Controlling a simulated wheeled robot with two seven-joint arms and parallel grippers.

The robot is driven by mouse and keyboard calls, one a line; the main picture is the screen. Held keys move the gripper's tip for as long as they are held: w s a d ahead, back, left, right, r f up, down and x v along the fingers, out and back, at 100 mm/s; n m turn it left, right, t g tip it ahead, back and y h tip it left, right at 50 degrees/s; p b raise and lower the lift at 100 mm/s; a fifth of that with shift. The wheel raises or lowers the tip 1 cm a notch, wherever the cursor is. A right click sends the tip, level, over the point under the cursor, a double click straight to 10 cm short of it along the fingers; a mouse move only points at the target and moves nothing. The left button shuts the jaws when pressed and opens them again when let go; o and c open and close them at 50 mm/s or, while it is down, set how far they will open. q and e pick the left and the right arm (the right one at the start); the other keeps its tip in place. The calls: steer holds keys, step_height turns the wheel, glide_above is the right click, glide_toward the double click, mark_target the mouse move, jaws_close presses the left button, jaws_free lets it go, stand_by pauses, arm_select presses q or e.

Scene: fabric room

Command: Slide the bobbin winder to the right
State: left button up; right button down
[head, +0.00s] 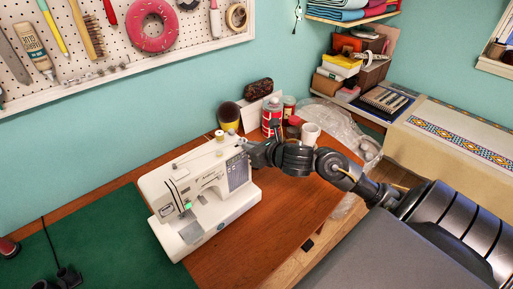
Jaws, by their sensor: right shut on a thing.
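The white sewing machine (200,195) stands on the brown wooden table, with a screen on its right end and a green light near its needle. Small spools (225,134) sit on top of it. My right gripper (250,149) reaches in from the right to the top right end of the machine. It is shut at the place of the bobbin winder, which its fingers mostly hide. The winder's exact position cannot be made out.
Behind the machine stand a dark and yellow round object (229,116), a red and white can (271,118) and a white cup (310,133). A green mat (100,240) covers the table's left part. Bare wood (275,210) lies free to the machine's right.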

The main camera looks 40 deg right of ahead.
steer(key=shift+d, duration=0.1)
steer(key=c, duration=1.5)
jaws_free()
steer(key=shift+d, duration=0.15)
arm_select(q)
steer(key=shift+s, duration=0.5)
arm_select(e)
steer(key=shift+s, duration=0.1)
